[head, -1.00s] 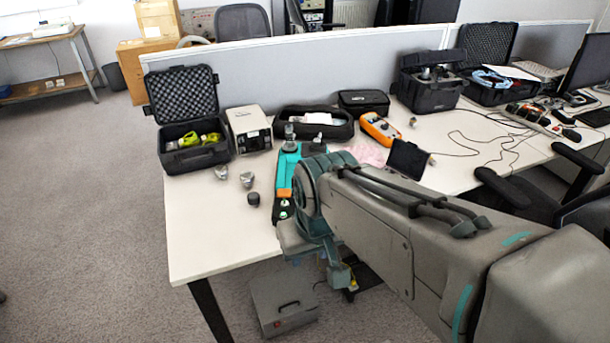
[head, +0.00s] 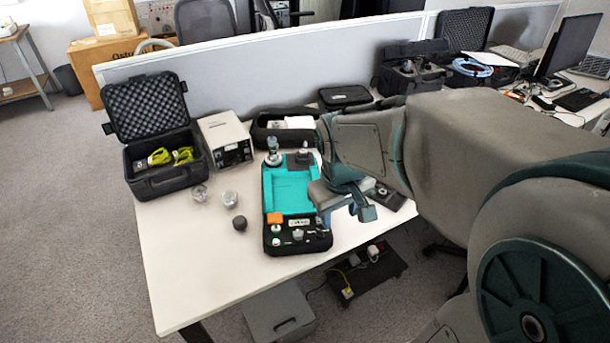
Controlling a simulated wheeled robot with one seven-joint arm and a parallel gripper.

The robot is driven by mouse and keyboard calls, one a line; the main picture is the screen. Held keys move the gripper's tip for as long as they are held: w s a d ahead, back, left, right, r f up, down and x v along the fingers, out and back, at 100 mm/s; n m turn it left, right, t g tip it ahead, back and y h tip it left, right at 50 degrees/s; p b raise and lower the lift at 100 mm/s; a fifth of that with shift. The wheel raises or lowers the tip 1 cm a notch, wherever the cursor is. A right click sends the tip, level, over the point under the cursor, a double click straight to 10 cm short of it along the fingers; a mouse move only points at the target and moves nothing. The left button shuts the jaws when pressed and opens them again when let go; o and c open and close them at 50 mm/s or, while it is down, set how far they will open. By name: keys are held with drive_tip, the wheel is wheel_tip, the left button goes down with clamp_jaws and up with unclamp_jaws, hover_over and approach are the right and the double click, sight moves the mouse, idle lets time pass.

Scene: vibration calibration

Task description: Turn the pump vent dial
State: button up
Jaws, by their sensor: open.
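A calibration unit with a teal recessed top (head: 290,187) and a black lower panel sits at the middle of the desk. Its panel carries small knobs and fittings, including a silver knob (head: 297,235), a green-and-white one (head: 276,240) and an orange block (head: 274,218). Metal fittings (head: 272,152) stand at its far end. I cannot tell which part is the pump vent dial. My gripper (head: 343,212) is open at the end of my arm, just right of the unit and above the desk. It holds nothing that I can see. My arm hides the desk behind it.
A black case with yellow-green tools (head: 165,180), a grey instrument box (head: 225,140) and a black pouch (head: 290,125) stand behind and left. Small metal pieces (head: 230,199) and a dark knob (head: 239,223) lie left. The desk's front left is clear.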

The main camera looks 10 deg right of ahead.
drive_tip(key=w+f+n+g+p, duration=0.1)
drive_tip(key=w+f+n, duration=0.2)
drive_tip(key=w, duration=0.5)
drive_tip(key=n+y+p, duration=0.1)
drive_tip(key=n, duration=0.1)
hover_over(319, 229)
wheel_tip(319, 229, down, 5)
drive_tip(key=shift+g, duration=0.4)
wheel_tip(319, 229, down, 14)
drive_tip(key=shift+s+a+r+p, duration=0.1)
drive_tip(key=shift+r+p, duration=0.1)
drive_tip(key=shift+p, duration=0.2)
drive_tip(key=c, duration=0.9)
